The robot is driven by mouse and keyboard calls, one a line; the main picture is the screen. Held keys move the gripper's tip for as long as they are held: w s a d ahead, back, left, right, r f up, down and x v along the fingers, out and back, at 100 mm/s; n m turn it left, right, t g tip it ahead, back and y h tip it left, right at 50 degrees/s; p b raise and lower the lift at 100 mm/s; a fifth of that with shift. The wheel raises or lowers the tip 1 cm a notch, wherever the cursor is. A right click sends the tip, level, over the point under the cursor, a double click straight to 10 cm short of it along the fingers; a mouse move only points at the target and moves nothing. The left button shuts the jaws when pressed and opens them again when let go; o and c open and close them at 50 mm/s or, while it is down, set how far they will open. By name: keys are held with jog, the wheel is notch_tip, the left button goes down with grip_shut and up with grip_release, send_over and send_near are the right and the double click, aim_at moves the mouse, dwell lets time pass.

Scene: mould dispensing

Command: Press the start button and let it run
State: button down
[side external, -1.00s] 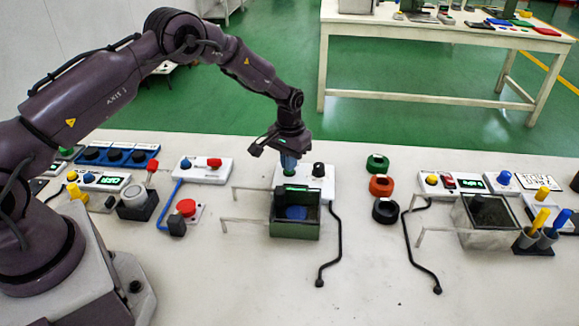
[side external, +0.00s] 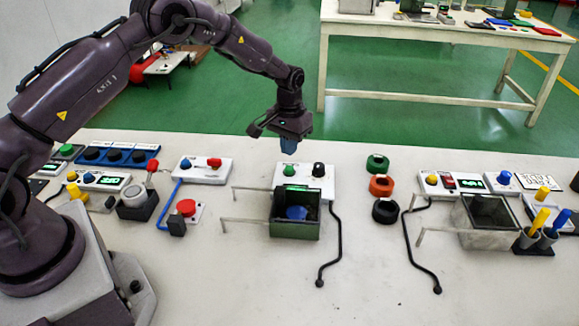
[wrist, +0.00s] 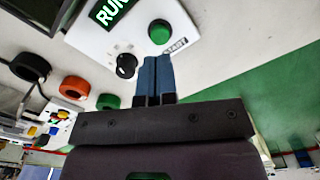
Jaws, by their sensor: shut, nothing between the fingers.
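The green start button (side external: 289,171) sits on a white control box (side external: 304,184). In the wrist view the button (wrist: 159,32) is labelled START, and a lit green display (wrist: 110,10) reads RUN. A black knob (wrist: 126,66) is beside the button. My gripper (side external: 289,152) is shut and empty, its blue fingers together pointing down, raised above the button and apart from it. In the wrist view its fingertips (wrist: 154,60) point toward the button. A green open-topped container (side external: 296,231) stands in front of the box, with something blue inside.
Black, orange and green rings (side external: 381,187) lie right of the box. A grey container (side external: 487,240) is at the right. A black cable (side external: 341,240) crosses the table; the front is mostly clear.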

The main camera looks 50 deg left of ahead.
aim_at(289, 167)
notch_tip(289, 167, up, 7)
dwell(0.7)
jog(key=shift+f, duration=0.1)
jog(key=s+d+r+m+t, duration=0.1)
jog(key=s+d+r+t, duration=0.1)
jog(key=s+r, duration=0.4)
jog(key=s+d+r+m+t, duration=0.1)
jog(key=s+r, duration=0.6)
jog(key=s, duration=0.8)
jog(key=s+d+r+m+t, duration=0.1)
jog(key=s+d+r+t, duration=0.1)
jog(key=s+d+r, duration=0.2)
jog(key=shift+s+r+t, duration=0.3)
jog(key=shift+s+r, duration=1.35)
jog(key=shift+s, duration=1.85)
dwell(0.9)
